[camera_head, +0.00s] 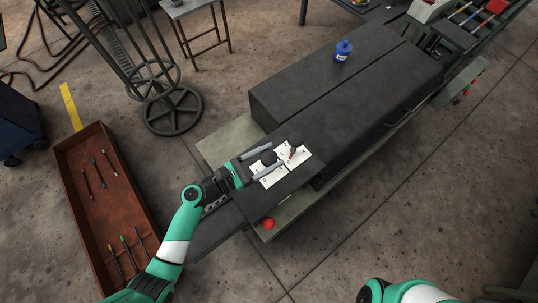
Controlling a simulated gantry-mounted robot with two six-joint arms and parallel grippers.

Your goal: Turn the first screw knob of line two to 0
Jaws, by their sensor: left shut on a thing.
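Two dark round knobs stand on white dial cards on the dark ledge at the near end of the long machine. The nearer-left knob (269,158) sits between the two grey fingers of my left gripper (277,156), which is shut on it. The other knob (296,138) is just beyond the fingertips, up and to the right, and is free. The white dial cards (272,180) carry small marks, too small to read; a small red mark (292,152) shows near the farther knob. My right arm shows only at the bottom edge; its gripper is out of view.
The long dark machine housing (340,100) carries a blue container (343,50) on top. A red button (268,224) sits on the near side of the base.

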